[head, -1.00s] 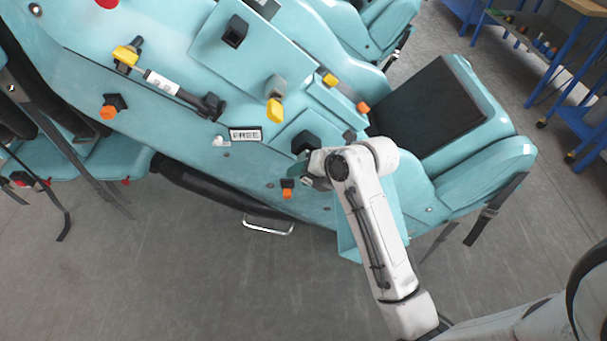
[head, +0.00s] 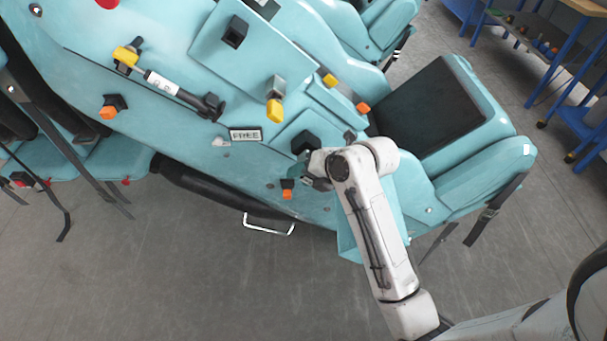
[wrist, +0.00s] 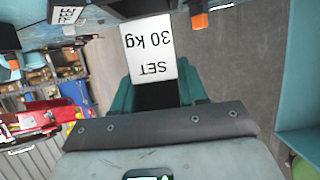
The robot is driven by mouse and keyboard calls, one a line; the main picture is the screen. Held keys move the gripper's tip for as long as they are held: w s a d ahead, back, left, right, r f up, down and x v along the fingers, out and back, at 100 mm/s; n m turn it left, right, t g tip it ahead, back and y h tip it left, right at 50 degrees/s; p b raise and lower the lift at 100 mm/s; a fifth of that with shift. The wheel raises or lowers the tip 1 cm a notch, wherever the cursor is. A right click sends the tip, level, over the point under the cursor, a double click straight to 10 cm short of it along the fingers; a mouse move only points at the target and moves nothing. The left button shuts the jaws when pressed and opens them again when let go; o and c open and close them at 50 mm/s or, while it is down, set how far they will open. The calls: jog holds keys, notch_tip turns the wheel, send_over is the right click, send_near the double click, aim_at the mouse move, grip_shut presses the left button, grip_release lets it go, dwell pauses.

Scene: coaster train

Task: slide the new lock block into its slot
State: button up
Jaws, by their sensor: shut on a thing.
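My gripper (head: 308,171) is at the lower right edge of the teal train body (head: 180,115), beside a black block-shaped fitting (head: 305,143) on a raised panel. In the wrist view its teal fingers (wrist: 156,90) are shut on the lock block, whose dark part (wrist: 157,97) shows between them. A white label reading "SET 30 kg" (wrist: 149,48) stands upside down in front of the fingers. My arm and wrist hide most of the block in the head view. The slot cannot be made out, nor whether the block touches it.
An orange-tipped knob (head: 287,190) is just left of my gripper. A "FREE" sign (head: 245,134), a yellow-tipped lever (head: 275,108) and a black-gripped handle (head: 185,93) are further left. A black-padded seat (head: 430,110) is at right. Grey floor (head: 200,270) is clear below.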

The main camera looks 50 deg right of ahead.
jog(key=shift+w+d+b, duration=0.55)
jog(key=shift+w+d, duration=0.95)
jog(key=shift+d, duration=0.3)
dwell(0.5)
jog(key=shift+s+a, duration=0.1)
jog(key=shift+s+a+p, duration=0.45)
jog(key=shift+s+a, duration=0.7)
jog(key=shift+a, duration=0.3)
dwell(0.3)
jog(key=shift+w+d+b, duration=0.4)
jog(key=shift+w+d, duration=0.8)
jog(key=shift+d, duration=0.3)
dwell(1.3)
jog(key=o, duration=1.3)
jog(key=shift+d, duration=0.1)
jog(key=shift+c, duration=0.2)
